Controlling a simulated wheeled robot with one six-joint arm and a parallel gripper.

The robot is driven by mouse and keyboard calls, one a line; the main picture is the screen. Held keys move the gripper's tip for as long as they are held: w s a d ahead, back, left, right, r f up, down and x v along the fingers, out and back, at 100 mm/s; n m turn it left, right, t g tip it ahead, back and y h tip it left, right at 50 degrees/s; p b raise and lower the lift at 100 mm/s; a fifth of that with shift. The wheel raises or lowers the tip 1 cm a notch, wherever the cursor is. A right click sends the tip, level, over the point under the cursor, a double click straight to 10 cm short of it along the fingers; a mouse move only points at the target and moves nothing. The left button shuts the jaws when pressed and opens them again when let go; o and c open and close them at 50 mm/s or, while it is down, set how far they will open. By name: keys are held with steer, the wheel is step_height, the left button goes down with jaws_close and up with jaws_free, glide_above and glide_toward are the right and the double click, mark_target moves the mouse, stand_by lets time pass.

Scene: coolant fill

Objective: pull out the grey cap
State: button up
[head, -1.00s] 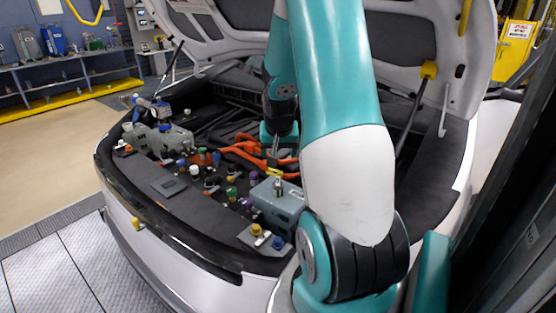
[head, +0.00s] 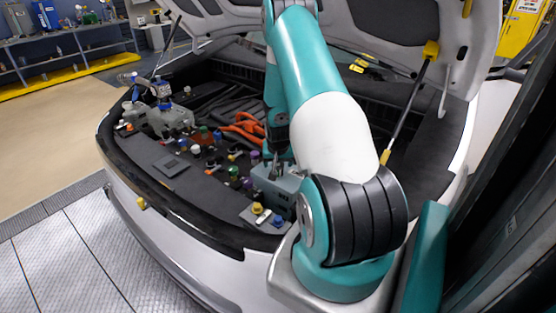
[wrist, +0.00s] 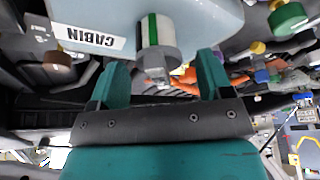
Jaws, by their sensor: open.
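The grey cap (wrist: 172,38) is a knurled cylinder with a white and green stripe. In the wrist view it sticks out from a pale grey-blue tank (wrist: 208,22) labelled CABIN. My gripper (wrist: 162,75) is open, its two teal fingers apart on either side of the cap's line. The cap lies just beyond the fingertips, and nothing is held. In the head view my gripper (head: 277,165) is at the tank (head: 280,188) in the open engine bay. I cannot make out the grey cap there.
A green cap (wrist: 288,17) and orange hoses (wrist: 187,74) show near the tank in the wrist view. In the head view, yellow (head: 257,208) and blue (head: 278,221) caps stand near the front edge. The raised hood and its strut (head: 405,105) bound the bay.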

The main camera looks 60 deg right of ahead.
steer(key=shift+f, duration=0.1)
steer(key=c, duration=0.9)
steer(key=shift+o, duration=1)
steer(key=shift+c, duration=0.6)
steer(key=shift+n+t+y+b, duration=0.3)
steer(key=shift+n+t, duration=0.2)
steer(key=shift+n, duration=1.1)
steer(key=shift+d+n+b, duration=0.1)
steer(key=shift+n+b, duration=0.2)
steer(key=shift+n, duration=0.5)
steer(key=shift+n+t+y, duration=0.4)
steer(key=shift+n+y, duration=0.1)
steer(key=shift+n, duration=0.3)
